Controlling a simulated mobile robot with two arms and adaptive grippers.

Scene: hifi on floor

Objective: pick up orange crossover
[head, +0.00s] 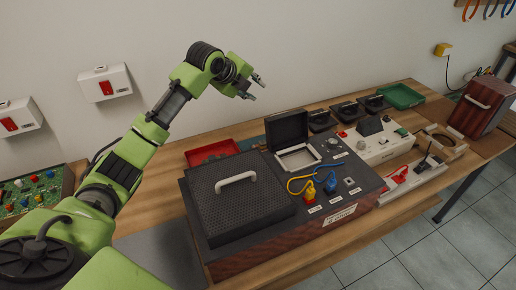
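My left gripper (256,88) is raised in front of the wall, above the back of the bench. Its two fingers are apart with nothing between them. An orange curved piece (466,11) hangs on a wooden wall rack at the top right, partly cut by the picture edge, far from my gripper. A yellow-orange plug (309,192) with a looped yellow lead stands on the dark console (345,205), below and right of my gripper. I cannot tell which of these, if either, is the orange crossover. My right gripper is out of view.
On the wooden bench stand a perforated cover with a white handle (237,178), a blue plug (330,183), a red tray (212,152), a green tray (402,96), a white unit (378,143) and a dark red case (482,106). Tiled floor (440,250) lies open at front right.

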